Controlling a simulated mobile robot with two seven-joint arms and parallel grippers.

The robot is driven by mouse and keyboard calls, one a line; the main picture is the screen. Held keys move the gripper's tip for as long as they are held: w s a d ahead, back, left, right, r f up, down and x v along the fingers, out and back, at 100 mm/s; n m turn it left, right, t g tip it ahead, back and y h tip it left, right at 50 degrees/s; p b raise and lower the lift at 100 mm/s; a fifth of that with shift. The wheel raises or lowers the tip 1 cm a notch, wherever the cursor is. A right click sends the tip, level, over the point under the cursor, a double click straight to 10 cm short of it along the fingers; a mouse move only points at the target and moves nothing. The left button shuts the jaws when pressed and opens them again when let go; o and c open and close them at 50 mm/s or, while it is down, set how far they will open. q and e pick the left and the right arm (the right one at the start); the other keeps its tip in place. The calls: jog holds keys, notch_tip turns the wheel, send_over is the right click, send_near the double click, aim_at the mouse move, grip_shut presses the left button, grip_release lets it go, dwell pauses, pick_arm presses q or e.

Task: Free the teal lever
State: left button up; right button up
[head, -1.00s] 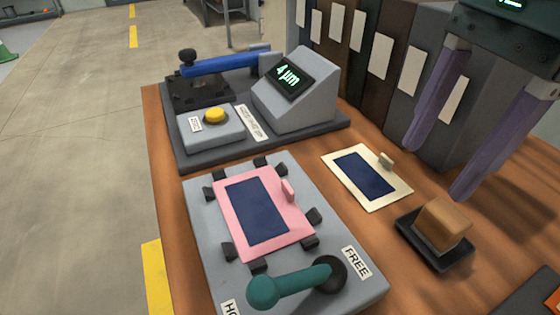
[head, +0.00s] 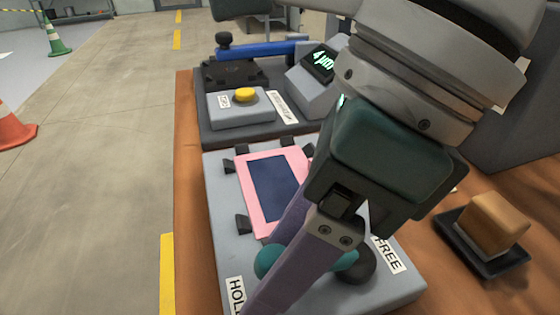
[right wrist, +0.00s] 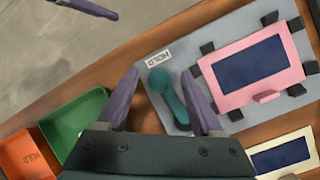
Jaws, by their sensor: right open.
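The teal lever (head: 268,262) lies on a grey fixture plate (head: 222,190), its knob toward the HOLD label (head: 237,292) and its dark pivot near the FREE label (head: 388,254). A pink frame (head: 250,205) with a dark blue window sits among black clamps on the plate. My right gripper (head: 272,262) is open, its purple fingers on either side of the lever; in the head view it hides the lever's middle. In the right wrist view the lever's knob (right wrist: 160,80) shows between the fingertips, apart from both. A purple finger, seemingly of my left gripper (right wrist: 88,7), shows at the top left edge there.
Behind the plate stand a yellow button box (head: 240,108), a blue-handled device (head: 250,50) and a lit display (head: 322,64). A brown block (head: 492,220) sits in a black tray at right. The right wrist view shows a green tray (right wrist: 72,128), an orange tray (right wrist: 30,158) and a cream frame (right wrist: 285,156).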

jog(key=shift+a+f, duration=0.15)
jog(key=shift+f, duration=0.25)
grip_shut()
dwell(0.4)
dwell(0.8)
